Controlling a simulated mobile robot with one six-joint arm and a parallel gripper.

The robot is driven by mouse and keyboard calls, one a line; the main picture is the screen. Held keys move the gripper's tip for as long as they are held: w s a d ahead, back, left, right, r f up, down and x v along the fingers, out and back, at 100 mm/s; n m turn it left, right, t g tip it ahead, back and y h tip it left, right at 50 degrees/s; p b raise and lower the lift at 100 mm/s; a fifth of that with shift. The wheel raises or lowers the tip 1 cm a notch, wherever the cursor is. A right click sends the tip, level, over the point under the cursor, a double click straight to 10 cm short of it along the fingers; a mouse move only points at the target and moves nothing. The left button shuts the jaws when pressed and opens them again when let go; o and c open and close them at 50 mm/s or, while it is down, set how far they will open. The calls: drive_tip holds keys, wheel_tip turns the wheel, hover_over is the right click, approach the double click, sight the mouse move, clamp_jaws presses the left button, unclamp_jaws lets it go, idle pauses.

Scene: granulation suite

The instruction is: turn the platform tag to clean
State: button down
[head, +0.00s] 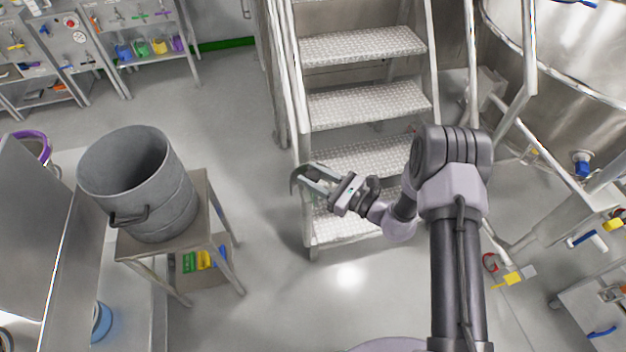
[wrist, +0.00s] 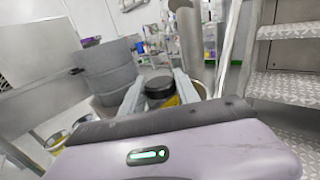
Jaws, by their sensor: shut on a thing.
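My gripper (head: 306,178) is at the lower left side of the metal platform steps (head: 360,103), by their left rail. Its jaws are closed on a dark, round-edged piece (head: 296,178), which seems to be the platform tag. In the wrist view, this dark round piece (wrist: 160,88) sits between the two pale fingers, with some yellow (wrist: 172,103) below it. I cannot read any face or wording on it. The fingers and gripper body hide part of it.
A grey drum (head: 140,185) stands on a small metal table (head: 205,225) to the left. A large steel vessel (head: 575,60) is at the right. Racks with coloured items (head: 140,47) line the back left. The floor between drum and steps is clear.

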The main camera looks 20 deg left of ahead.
drive_tip(key=n+g+b, duration=0.1)
drive_tip(key=g, duration=0.1)
drive_tip(key=n+g+b, duration=0.2)
drive_tip(key=g, duration=0.1)
drive_tip(key=shift+w+f+y, duration=0.1)
drive_tip(key=shift+f+y, duration=0.1)
drive_tip(key=shift+y, duration=0.2)
drive_tip(key=n+g+b, duration=0.2)
drive_tip(key=g+b, duration=0.1)
drive_tip(key=g, duration=0.1)
drive_tip(key=shift+r+n, duration=0.1)
drive_tip(key=shift+n, duration=0.3)
drive_tip(key=shift+r+n+g+h, duration=0.15)
drive_tip(key=shift+n+g+h, duration=0.15)
drive_tip(key=shift+g, duration=0.1)
drive_tip(key=c, duration=0.9)
unclamp_jaws()
drive_tip(key=shift+a, duration=0.1)
drive_tip(key=p+v, duration=0.3)
drive_tip(key=v, duration=1.4)
drive_tip(key=shift+d, duration=0.3)
